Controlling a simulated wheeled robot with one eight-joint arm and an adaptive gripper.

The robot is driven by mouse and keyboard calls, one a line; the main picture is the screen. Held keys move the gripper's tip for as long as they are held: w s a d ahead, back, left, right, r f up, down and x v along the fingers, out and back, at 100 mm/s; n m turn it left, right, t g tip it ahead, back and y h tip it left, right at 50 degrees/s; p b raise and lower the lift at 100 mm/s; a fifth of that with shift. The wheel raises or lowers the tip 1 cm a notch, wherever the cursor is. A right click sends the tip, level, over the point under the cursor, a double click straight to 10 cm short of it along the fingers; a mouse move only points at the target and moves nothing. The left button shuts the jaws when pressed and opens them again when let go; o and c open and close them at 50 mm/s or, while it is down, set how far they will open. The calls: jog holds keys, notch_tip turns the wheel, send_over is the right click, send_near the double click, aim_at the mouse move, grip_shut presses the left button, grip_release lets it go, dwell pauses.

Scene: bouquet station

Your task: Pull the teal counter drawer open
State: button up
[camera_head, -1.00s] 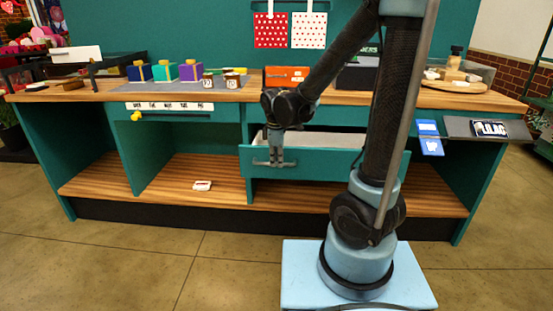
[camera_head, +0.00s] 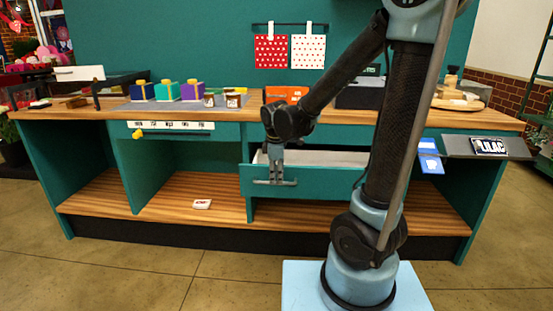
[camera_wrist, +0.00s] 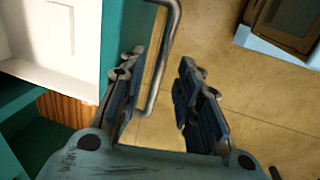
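The teal drawer (camera_head: 325,184) stands pulled out from the counter in the head view, its pale inside showing. Its grey bar handle (camera_head: 275,182) is on the left part of the front. My gripper (camera_head: 275,173) points down at the handle. In the wrist view, the handle (camera_wrist: 166,58) runs between the two fingers of my gripper (camera_wrist: 160,98), closer to the left finger. The fingers are apart, with floor visible between them and the bar. The drawer's white interior (camera_wrist: 55,38) shows at the upper left.
The wooden counter top (camera_head: 120,112) bears gift boxes (camera_head: 168,91), mugs (camera_head: 233,99) and an orange box (camera_head: 286,94). A LILAC sign (camera_head: 490,147) projects at the right. Open floor (camera_head: 150,268) lies in front.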

notch_tip(320, 180, up, 10)
jog(key=s, duration=0.1)
jog(key=shift+s+f, duration=0.2)
jog(key=shift+s, duration=0.2)
jog(key=shift+d, duration=0.1)
jog(key=s+d+f+m, duration=0.5)
jog(key=s+d+m, duration=0.3)
jog(key=d, duration=0.3)
jog(key=s+d+f+m, duration=0.5)
jog(key=s+d+m, duration=0.3)
jog(key=d, duration=0.4)
jog(key=shift+s+m, duration=0.4)
jog(key=shift+m, duration=0.4)
